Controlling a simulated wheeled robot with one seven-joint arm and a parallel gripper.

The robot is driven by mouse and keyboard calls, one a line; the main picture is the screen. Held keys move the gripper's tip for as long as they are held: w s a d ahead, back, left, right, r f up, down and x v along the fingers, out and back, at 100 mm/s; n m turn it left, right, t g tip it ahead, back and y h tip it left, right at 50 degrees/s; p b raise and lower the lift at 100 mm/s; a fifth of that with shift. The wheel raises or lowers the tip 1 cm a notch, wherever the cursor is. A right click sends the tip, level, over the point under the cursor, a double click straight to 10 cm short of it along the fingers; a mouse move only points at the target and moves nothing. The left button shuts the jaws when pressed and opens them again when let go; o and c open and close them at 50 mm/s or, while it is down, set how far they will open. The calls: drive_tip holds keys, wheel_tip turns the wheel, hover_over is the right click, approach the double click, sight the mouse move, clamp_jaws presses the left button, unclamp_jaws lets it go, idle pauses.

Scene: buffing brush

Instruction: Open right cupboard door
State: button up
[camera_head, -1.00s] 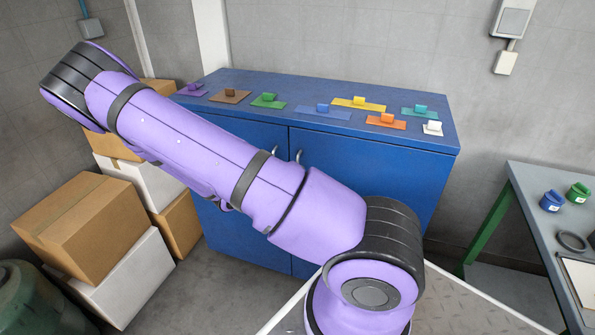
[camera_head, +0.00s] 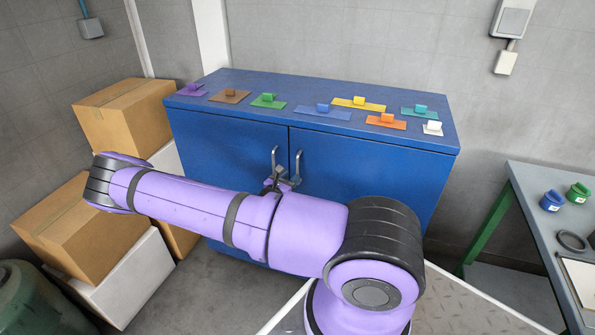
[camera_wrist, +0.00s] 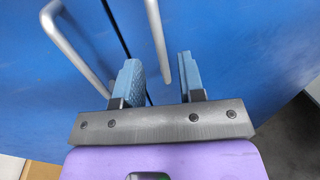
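The blue cupboard (camera_head: 375,175) stands against the back wall with both doors shut. Its right door (camera_head: 365,165) has an upright metal handle (camera_head: 298,163) beside the centre seam. The left door's handle (camera_head: 274,158) is just left of the seam. My gripper (camera_head: 285,181) is at the lower part of the handles, partly hidden by my arm. In the wrist view my gripper (camera_wrist: 160,80) is open, and the right door's handle (camera_wrist: 157,40) runs between its fingers, with a gap seen on both sides. The left door's handle (camera_wrist: 75,48) is outside the left finger.
Coloured blocks on plates lie on the cupboard top (camera_head: 300,84). Cardboard boxes (camera_head: 125,115) are stacked at the left. A workbench (camera_head: 525,190) with small jars stands at the right. Floor shows between the boxes and the cupboard.

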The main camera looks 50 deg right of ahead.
sight(297, 170)
drive_tip(key=shift+w+d, duration=0.2)
drive_tip(key=shift+d, duration=0.7)
drive_tip(key=shift+w+d, duration=0.15)
drive_tip(key=shift+d, duration=0.7)
drive_tip(key=shift+w+d, duration=0.2)
drive_tip(key=shift+d, duration=0.7)
drive_tip(key=shift+c, duration=0.2)
clamp_jaws()
